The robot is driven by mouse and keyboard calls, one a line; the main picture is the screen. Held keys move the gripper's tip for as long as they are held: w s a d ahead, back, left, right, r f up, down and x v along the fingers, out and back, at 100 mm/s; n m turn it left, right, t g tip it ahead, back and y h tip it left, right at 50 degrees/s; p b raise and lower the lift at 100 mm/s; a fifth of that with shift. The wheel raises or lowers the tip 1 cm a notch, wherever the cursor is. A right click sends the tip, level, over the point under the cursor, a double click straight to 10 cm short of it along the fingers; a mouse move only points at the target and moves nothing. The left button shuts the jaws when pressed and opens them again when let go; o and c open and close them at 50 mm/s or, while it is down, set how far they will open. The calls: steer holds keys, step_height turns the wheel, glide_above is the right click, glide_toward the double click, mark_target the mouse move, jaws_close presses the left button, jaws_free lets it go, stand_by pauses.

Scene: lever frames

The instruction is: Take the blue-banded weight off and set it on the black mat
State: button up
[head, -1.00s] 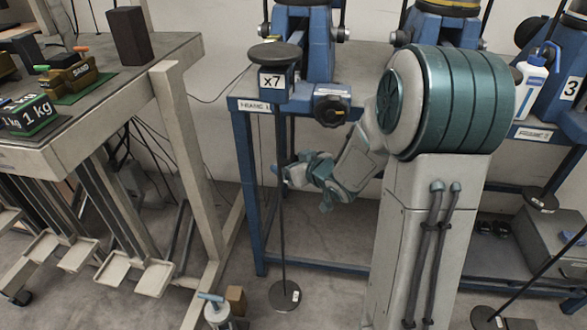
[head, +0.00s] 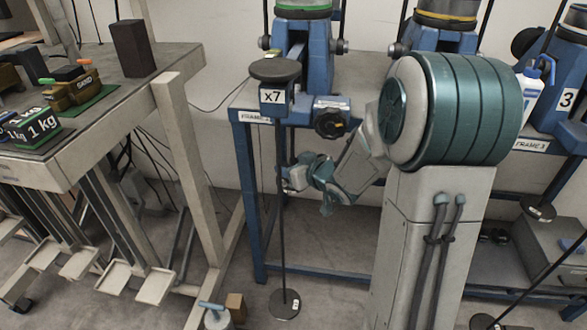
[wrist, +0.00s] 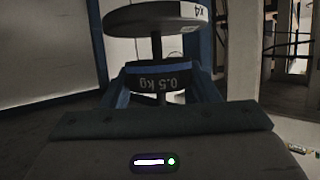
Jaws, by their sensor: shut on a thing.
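The blue-banded weight (wrist: 158,80) is dark, reads 0.5 kg upside down in the wrist view, and sits between my fingers. My gripper (wrist: 160,88) is shut on it. A rod (wrist: 157,48) runs from the weight to a round disc (wrist: 155,16) with a white label; I cannot tell whether the weight is clear of the rod. In the head view my gripper (head: 293,178) is at the thin hanging rod (head: 281,225) under the x7 block, and the weight is not clearly seen. A black mat (head: 30,150) lies on the left bench, partly under a green-banded 1 kg weight.
The left bench (head: 165,85) also holds a SAND block (head: 75,92) on a green mat and a tall dark block (head: 133,48). The blue frame table (head: 245,170) stands behind the rod. The rod's round base (head: 285,304) is low near the floor.

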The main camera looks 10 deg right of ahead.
steer(key=s+d+b, duration=0.3)
steer(key=s+b, duration=0.1)
steer(key=s, duration=0.4)
steer(key=s+d+r+b, duration=0.1)
steer(key=s+d+b, duration=0.3)
steer(key=s, duration=0.4)
steer(key=shift+s+r+b, duration=0.25)
steer(key=shift+s+b, duration=0.1)
steer(key=shift+r+p, duration=0.25)
steer(key=shift+p, duration=0.05)
